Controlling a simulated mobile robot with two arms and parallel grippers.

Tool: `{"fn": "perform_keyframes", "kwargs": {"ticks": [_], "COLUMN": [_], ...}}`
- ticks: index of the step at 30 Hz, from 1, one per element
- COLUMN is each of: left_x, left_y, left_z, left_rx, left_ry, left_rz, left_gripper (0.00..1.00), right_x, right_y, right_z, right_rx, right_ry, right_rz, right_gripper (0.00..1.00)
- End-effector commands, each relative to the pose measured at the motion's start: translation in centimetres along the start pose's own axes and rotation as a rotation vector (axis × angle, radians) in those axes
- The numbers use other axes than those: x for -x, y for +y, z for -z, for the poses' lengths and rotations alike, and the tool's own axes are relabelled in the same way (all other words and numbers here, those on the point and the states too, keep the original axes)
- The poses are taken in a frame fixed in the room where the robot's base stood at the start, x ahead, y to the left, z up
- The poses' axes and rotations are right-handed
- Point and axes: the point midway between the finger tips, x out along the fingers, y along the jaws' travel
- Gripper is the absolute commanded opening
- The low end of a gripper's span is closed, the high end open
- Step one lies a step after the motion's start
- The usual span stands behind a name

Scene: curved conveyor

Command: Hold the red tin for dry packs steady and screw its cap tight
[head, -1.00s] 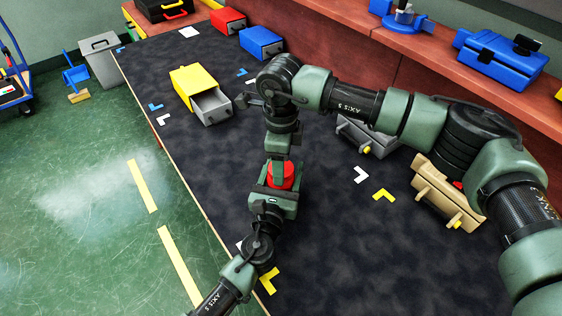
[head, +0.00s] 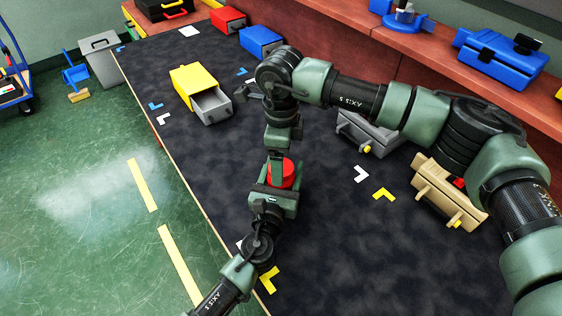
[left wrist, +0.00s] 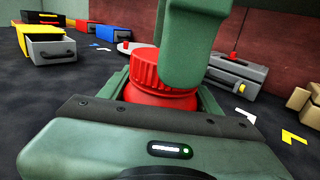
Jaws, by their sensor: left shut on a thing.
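The red tin (head: 289,175) stands upright near the left edge of the dark table. My left gripper (head: 275,190) is shut around its body from the near side. In the left wrist view the red ridged cap (left wrist: 150,68) sits on top of the tin's wider shoulder (left wrist: 170,101). My right gripper (head: 278,160) points down from above at the cap. One of its green fingers (left wrist: 190,50) covers the cap's right side in the left wrist view. Whether its fingers press on the cap is hidden.
An open yellow drawer box (head: 190,80) stands beyond the tin, with red (head: 228,20) and blue (head: 260,42) boxes farther back. A grey box (head: 372,137) and a tan box (head: 440,195) lie to the right. The table's near right is clear.

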Motion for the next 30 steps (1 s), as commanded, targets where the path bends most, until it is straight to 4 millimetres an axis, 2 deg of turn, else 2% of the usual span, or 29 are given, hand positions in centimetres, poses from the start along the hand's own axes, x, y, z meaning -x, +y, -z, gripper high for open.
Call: {"fn": "perform_keyframes", "kwargs": {"ticks": [9, 15, 20, 28, 29, 30], "left_x": [0.0, 0.0, 0.0, 0.0, 0.0, 0.0], "left_y": [0.0, 0.0, 0.0, 0.0, 0.0, 0.0], "left_z": [0.1, 0.1, 0.1, 0.1, 0.1, 0.1], "left_rx": [0.000, -0.001, 0.000, 0.000, 0.000, 0.000], "left_ry": [0.001, 0.001, 0.001, 0.001, 0.001, 0.001], "left_rz": [0.000, 0.000, 0.000, 0.000, 0.000, 0.000], "left_gripper": [0.00, 0.00, 0.00, 0.00, 0.71, 0.82], "right_x": [6.7, 9.8, 10.7, 10.8, 10.8, 10.8], "right_y": [0.0, 0.0, 0.0, 0.0, 0.0, 0.0], "right_z": [0.0, 0.0, 0.0, 0.0, 0.0, 0.0], "right_rx": [0.000, -0.001, 0.000, 0.000, 0.000, 0.000], "right_ry": [-0.002, -0.001, 0.000, 0.000, 0.000, 0.000], "right_rz": [0.003, 0.002, -0.001, -0.001, -0.001, -0.001], "right_gripper": [0.79, 0.79, 0.79, 0.79, 0.79, 0.79]}}
